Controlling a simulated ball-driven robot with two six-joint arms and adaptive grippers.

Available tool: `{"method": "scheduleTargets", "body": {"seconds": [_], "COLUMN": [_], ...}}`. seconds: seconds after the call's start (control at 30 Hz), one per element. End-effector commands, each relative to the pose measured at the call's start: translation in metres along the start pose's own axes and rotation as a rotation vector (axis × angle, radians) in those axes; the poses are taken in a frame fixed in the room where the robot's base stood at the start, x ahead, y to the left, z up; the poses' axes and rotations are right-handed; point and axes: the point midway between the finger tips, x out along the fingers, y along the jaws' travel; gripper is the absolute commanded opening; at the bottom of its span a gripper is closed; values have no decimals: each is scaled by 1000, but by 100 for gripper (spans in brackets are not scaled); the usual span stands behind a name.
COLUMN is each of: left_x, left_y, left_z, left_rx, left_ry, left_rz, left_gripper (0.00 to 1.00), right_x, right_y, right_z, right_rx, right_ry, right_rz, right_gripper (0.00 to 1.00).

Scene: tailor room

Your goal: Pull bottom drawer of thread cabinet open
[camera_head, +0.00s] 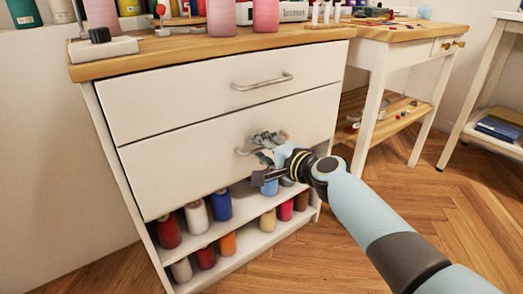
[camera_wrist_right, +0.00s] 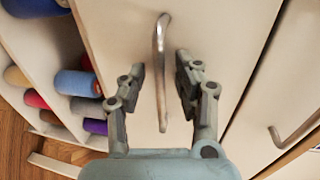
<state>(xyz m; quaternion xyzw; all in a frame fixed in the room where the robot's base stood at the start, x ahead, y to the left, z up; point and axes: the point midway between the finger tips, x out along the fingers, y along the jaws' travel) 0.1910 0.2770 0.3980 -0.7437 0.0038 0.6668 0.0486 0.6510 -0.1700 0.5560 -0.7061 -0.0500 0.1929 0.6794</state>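The white thread cabinet (camera_head: 132,207) has two drawers above open shelves. The bottom drawer (camera_head: 180,165) looks shut, its front about flush with the top drawer (camera_head: 180,95). My right gripper (camera_head: 262,145) is at the bottom drawer's metal handle (camera_head: 243,152). In the right wrist view my right gripper (camera_wrist_right: 160,68) is open, with the bar handle (camera_wrist_right: 160,75) between its fingers. Gaps show on both sides of the handle. Part of the handle is hidden behind the gripper in the head view. My left gripper is not in view.
Thread spools (camera_head: 221,204) stand on the shelves below the drawers. The wooden cabinet top (camera_head: 180,47) holds more spools and tools. A small table (camera_head: 376,95) stands close on the right. The wooden floor (camera_head: 440,215) in front is clear.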

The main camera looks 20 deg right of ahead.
Motion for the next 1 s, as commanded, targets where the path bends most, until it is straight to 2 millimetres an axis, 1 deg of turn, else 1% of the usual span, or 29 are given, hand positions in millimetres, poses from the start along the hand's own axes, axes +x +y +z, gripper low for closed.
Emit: {"method": "scheduleTargets", "body": {"seconds": [0.13, 0.3, 0.37, 0.4, 1.0], "left_x": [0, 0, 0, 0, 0], "left_y": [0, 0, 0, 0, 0], "left_z": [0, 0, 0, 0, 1], "left_rx": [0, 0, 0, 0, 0], "left_ry": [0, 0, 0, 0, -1], "left_rz": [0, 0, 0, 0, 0], "left_gripper": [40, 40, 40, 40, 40], "right_x": [0, 0, 0, 0, -1], "right_y": [0, 0, 0, 0, 1], "right_z": [0, 0, 0, 0, 0], "right_rx": [0, 0, 0, 0, 1], "right_ry": [0, 0, 0, 0, 0], "right_rz": [0, 0, 0, 0, 1], "right_gripper": [32, 10, 2, 0, 0]}}
